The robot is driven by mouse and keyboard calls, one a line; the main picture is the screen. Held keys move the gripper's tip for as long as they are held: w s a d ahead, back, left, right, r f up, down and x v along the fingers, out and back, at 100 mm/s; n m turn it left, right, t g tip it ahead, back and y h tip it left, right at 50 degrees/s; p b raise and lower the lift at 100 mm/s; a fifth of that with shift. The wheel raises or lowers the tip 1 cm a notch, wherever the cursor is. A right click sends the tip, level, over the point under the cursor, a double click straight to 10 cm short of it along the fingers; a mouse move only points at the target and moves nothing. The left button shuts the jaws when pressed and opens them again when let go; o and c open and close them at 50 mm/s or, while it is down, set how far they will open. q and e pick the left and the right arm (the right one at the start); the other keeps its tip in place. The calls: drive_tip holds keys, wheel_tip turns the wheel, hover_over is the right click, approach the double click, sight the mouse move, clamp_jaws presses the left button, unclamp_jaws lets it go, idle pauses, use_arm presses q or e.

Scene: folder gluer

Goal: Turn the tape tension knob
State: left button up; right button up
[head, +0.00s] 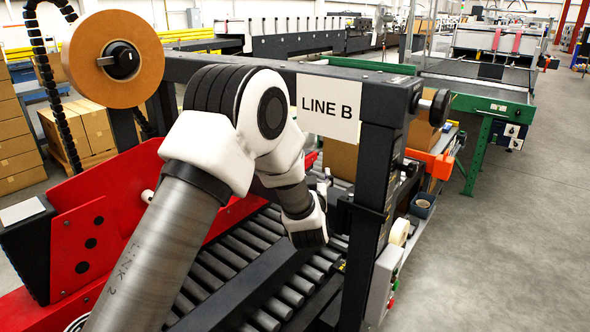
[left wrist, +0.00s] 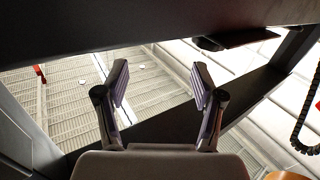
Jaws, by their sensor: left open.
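A tan tape roll (head: 146,72) with a black knob (head: 122,60) at its centre hangs at the upper left in the head view. A second black knob (head: 435,107) sits on the right end of the black frame, beside the LINE B sign. I cannot tell which knob sets the tape tension. My left gripper (head: 321,190) is low behind my arm, under the crossbeam and apart from both knobs; it shows only in small part. In the left wrist view its two fingers (left wrist: 160,85) are spread, with nothing between them. My right gripper is in neither view.
The black crossbeam (head: 190,67) spans above the rollers (head: 222,262); its post (head: 376,165) stands right of my gripper. A red side plate (head: 88,243) is at left.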

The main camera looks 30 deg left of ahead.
use_arm(q)
drive_tip(key=w+a+m+h, duration=0.1)
drive_tip(key=w+a+r+t+h+p, duration=0.1)
drive_tip(key=h, duration=0.1)
drive_tip(key=w+a+r+m+t+h+p, duration=0.1)
drive_tip(key=h, duration=0.1)
drive_tip(key=shift+a+r+m, duration=0.1)
drive_tip(key=shift+a+m, duration=0.2)
drive_tip(key=a+m+h+p, duration=0.2)
drive_tip(key=h, duration=0.1)
drive_tip(key=a+m+h+p, duration=0.1)
drive_tip(key=shift+s+r+t+p, duration=0.15)
drive_tip(key=shift+s+t+p, duration=0.15)
drive_tip(key=shift+s+t, duration=0.1)
drive_tip(key=s+a+f+m+g+h+p, duration=0.2)
drive_tip(key=s+a+f+m+h+p, duration=0.15)
drive_tip(key=s+a+m+h, duration=0.2)
drive_tip(key=shift+h, duration=0.35)
drive_tip(key=x, duration=0.5)
drive_tip(key=d+x, duration=0.1)
drive_tip(key=x, duration=0.1)
drive_tip(key=shift+f, duration=0.35)
drive_tip(key=shift+s, duration=0.1)
drive_tip(key=c, duration=1.1)
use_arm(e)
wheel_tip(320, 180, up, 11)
